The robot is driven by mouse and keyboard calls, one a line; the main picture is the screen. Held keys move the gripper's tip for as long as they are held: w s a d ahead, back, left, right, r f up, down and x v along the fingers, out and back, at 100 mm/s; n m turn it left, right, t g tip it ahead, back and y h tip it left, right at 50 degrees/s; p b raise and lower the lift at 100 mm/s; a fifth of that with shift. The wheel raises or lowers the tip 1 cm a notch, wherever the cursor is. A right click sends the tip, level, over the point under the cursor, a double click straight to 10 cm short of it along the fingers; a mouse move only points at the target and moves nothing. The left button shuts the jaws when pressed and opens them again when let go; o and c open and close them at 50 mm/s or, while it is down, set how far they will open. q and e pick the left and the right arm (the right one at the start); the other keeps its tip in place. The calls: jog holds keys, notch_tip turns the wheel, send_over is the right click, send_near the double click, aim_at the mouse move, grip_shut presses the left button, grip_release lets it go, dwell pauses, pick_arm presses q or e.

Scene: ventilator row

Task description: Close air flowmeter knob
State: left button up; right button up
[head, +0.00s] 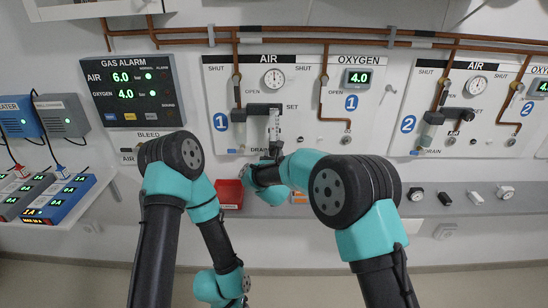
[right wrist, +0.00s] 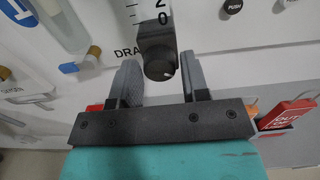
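The air flowmeter (head: 275,125) hangs upright below the AIR gauge on the panel marked 1; its scale tube (right wrist: 150,12) shows at the top of the right wrist view. The dark round knob (right wrist: 159,62) is at its lower end. My right gripper (head: 275,152) is just under the flowmeter in the head view. In the right wrist view the right gripper (right wrist: 160,72) is open, one finger on each side of the knob, with a visible gap on both sides. My left arm folds down at lower left; its gripper cannot be made out.
A red bin (head: 229,193) sits below the panel, left of my right wrist. A grey rail (head: 430,200) with several small fittings runs along the wall. A second flowmeter (head: 427,133) hangs on the panel marked 2.

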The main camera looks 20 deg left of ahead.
jog(key=c, duration=0.6)
jog(key=shift+n, duration=0.3)
jog(key=n, duration=2.3)
jog(key=shift+r, duration=0.15)
jog(key=shift+n, duration=0.3)
